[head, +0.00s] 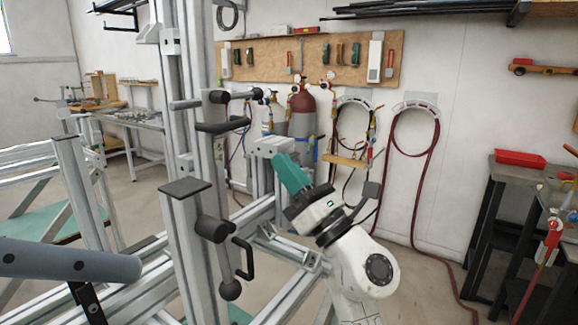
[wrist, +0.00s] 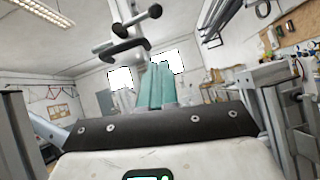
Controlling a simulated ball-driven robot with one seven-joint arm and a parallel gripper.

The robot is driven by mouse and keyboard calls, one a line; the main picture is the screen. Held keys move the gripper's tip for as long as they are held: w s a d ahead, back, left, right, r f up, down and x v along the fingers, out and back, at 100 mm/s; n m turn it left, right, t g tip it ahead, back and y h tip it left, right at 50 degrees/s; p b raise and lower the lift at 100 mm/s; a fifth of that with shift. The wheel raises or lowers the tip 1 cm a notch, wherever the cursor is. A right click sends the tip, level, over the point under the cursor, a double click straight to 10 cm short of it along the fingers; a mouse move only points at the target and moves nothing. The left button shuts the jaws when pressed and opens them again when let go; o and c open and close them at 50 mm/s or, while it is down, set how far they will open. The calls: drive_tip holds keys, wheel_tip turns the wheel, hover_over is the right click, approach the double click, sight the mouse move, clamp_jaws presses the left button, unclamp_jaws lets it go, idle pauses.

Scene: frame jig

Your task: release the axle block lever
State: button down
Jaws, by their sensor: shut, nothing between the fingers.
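The jig's upright metal column (head: 190,100) carries several black-handled levers and clamps. An upper black handle (head: 225,126) sticks out to the right of it, and a lower black handle (head: 243,258) hangs beside a round knob (head: 230,290). I cannot tell for sure which is the axle block lever. My gripper (head: 284,163) has teal fingers, shut and empty, right of the column and apart from the handles. In the wrist view my gripper (wrist: 159,68) points up toward a black bar handle (wrist: 124,48) and a black-knobbed rod (wrist: 140,16); no contact shows.
A grey metal block (head: 272,147) on a post stands close behind my fingertips. Aluminium rails (head: 262,212) run low around the column. A grey tube (head: 70,262) crosses the lower left foreground. Open floor (head: 420,285) lies to the right, before a dark workbench (head: 500,180).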

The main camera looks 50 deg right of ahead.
sight(239, 95)
drive_tip(key=w+d+r+p, duration=0.1)
drive_tip(key=w+r+p, duration=0.3)
drive_tip(key=r, duration=0.4)
drive_tip(key=shift+w, duration=0.75)
